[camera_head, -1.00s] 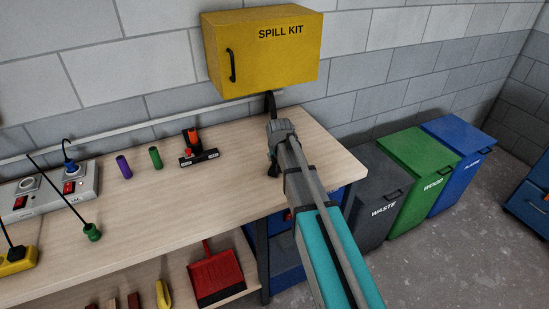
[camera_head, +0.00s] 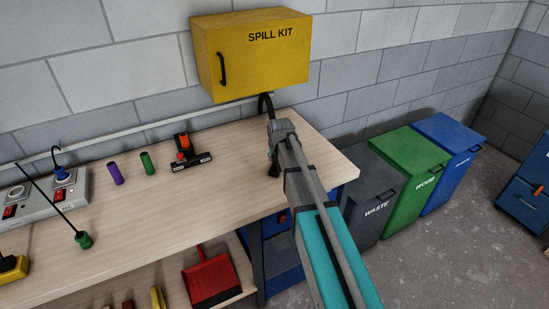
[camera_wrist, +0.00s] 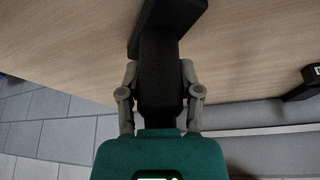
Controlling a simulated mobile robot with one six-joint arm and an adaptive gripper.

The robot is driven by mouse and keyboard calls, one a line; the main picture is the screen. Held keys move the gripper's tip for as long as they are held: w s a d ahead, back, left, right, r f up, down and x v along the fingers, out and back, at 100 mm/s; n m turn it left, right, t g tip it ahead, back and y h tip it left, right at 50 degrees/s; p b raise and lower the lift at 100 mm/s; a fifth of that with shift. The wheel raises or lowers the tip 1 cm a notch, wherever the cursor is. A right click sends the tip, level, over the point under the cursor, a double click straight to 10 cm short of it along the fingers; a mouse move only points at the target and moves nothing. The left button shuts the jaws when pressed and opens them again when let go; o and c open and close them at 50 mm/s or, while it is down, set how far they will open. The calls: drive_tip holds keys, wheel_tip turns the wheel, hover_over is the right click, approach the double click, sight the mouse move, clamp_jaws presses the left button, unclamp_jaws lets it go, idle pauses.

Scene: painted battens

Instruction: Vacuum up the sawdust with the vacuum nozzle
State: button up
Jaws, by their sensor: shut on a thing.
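My gripper (camera_head: 274,150) is over the right part of the workbench, near the back, below the spill kit. In the wrist view, its two grey fingers (camera_wrist: 158,72) are shut on the dark neck of a black thing that looks like the vacuum nozzle (camera_wrist: 158,95). Its wider black head reaches past the fingertips over the wood. In the head view, my arm hides most of it; a black curved piece (camera_head: 264,104), perhaps its hose, shows above the gripper. I cannot tell whether the nozzle touches the bench. I make out no sawdust in either view.
On the workbench (camera_head: 110,225) stand a black-and-orange tool (camera_head: 187,153), green (camera_head: 146,163) and purple (camera_head: 115,173) cylinders, and power strips at left. The yellow spill kit (camera_head: 250,55) hangs above. A red dustpan (camera_head: 211,278) lies below. Bins (camera_head: 415,180) stand right of the bench.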

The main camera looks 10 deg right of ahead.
sight(271, 169)
drive_tip(key=shift+d, duration=0.15)
drive_tip(key=shift+w+d, duration=0.25)
drive_tip(key=shift+d, duration=0.45)
drive_tip(key=shift+w+d, duration=0.2)
drive_tip(key=shift+d, duration=0.5)
drive_tip(key=shift+s, duration=0.1)
drive_tip(key=shift+s+d, duration=0.25)
drive_tip(key=shift+s, duration=0.5)
drive_tip(key=shift+a, duration=0.15)
drive_tip(key=shift+s+a, duration=0.25)
drive_tip(key=shift+a, duration=0.45)
drive_tip(key=shift+s+a, duration=0.25)
drive_tip(key=shift+a, duration=0.4)
drive_tip(key=shift+a, duration=0.1)
drive_tip(key=shift+s+a, duration=0.25)
drive_tip(key=shift+a, duration=0.5)
drive_tip(key=shift+s+a, duration=0.2)
drive_tip(key=shift+a, duration=0.5)
